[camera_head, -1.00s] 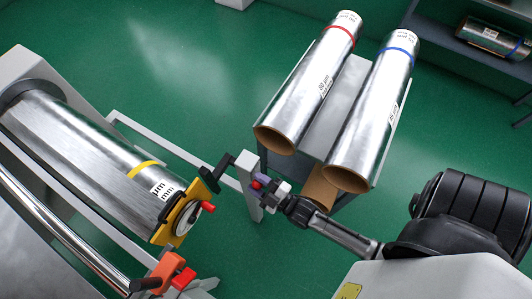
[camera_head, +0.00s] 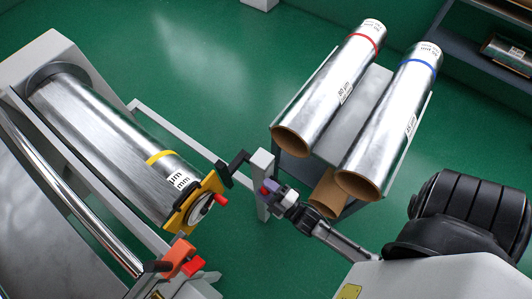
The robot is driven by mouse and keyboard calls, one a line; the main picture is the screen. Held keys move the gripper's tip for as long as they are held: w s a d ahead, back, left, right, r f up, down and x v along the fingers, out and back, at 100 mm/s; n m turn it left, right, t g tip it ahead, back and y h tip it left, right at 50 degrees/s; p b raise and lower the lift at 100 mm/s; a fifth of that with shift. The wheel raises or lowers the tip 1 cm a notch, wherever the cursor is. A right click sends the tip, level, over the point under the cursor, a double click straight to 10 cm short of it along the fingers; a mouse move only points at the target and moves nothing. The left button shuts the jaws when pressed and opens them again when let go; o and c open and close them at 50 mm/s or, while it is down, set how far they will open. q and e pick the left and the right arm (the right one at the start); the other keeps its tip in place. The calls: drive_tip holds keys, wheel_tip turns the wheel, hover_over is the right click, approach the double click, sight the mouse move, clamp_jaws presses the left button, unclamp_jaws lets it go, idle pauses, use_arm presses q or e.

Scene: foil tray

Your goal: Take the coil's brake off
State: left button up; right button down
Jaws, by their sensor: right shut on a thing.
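The foil coil (camera_head: 112,125) lies in the machine at the left, with a yellow band near its front end. A yellow bracket (camera_head: 182,213) with a red knob (camera_head: 221,199) sits at that end. A black crank-shaped arm (camera_head: 234,164) reaches from the bracket toward a pale post (camera_head: 263,163). My right gripper (camera_head: 269,189) is at the post, shut on a small red handle (camera_head: 264,188) that its jaws mostly hide. I cannot tell which part is the brake itself. My left gripper is not in view.
Two foil rolls, one with a red band (camera_head: 333,88) and one with a blue band (camera_head: 392,125), lie on a grey stand behind my right gripper. An orange and red lever (camera_head: 180,257) is at the machine's front.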

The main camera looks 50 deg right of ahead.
drive_tip(key=c, duration=1.1)
unclamp_jaws()
drive_tip(key=shift+f, duration=0.1)
drive_tip(key=shift+c, duration=0.2)
drive_tip(key=o, duration=0.4)
drive_tip(key=shift+s+d+f+b, duration=0.1)
drive_tip(key=shift+s+f+b, duration=0.15)
drive_tip(key=shift+s, duration=2.05)
drive_tip(key=shift+s+f+b, duration=0.15)
drive_tip(key=shift+s+f, duration=0.05)
drive_tip(key=shift+s, duration=2.1)
drive_tip(key=shift+s+d+f+b, duration=0.1)
drive_tip(key=shift+s+f+b, duration=0.15)
drive_tip(key=shift+s, duration=2.05)
